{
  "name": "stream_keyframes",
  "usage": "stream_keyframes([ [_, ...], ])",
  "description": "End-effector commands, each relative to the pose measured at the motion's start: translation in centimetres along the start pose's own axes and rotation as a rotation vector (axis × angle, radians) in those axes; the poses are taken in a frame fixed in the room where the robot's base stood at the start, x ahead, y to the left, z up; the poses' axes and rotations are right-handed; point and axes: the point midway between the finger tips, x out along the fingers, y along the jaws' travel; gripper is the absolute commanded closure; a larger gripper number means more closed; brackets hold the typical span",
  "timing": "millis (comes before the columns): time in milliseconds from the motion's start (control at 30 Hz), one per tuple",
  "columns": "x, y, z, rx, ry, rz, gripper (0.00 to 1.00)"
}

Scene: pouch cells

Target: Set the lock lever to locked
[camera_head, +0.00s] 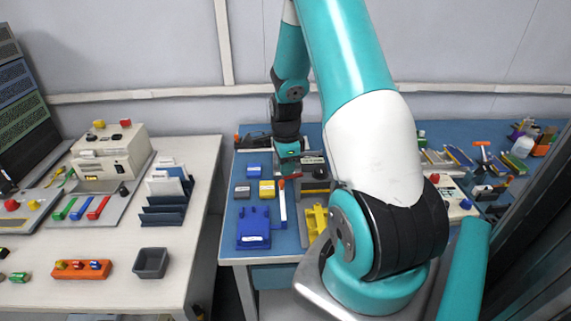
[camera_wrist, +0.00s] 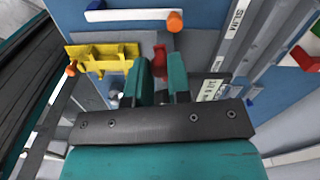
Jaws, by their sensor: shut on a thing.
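A red lever (camera_wrist: 160,56) shows between the two teal fingers of my gripper (camera_wrist: 161,76) in the wrist view. My gripper is shut on it, and the fingers hide part of it. I cannot tell clearly which way the lever points. In the head view my gripper (camera_head: 288,160) reaches down over the back of the blue bench, and the grip itself is too small to make out.
A yellow fixture (camera_wrist: 105,58) stands beside my gripper; it also shows in the head view (camera_head: 316,220). A white bar with an orange end (camera_wrist: 130,16) lies close by. A blue fixture (camera_head: 253,228) is at the front left of the bench (camera_head: 232,250).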

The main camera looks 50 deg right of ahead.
Motion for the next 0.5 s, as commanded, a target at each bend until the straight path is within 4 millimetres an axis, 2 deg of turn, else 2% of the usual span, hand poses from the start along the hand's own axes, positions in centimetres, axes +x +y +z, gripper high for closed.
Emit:
stream_keyframes([
  [500, -0.1, 2.0, -0.5, -0.481, 0.0, -0.002, 1.0],
])
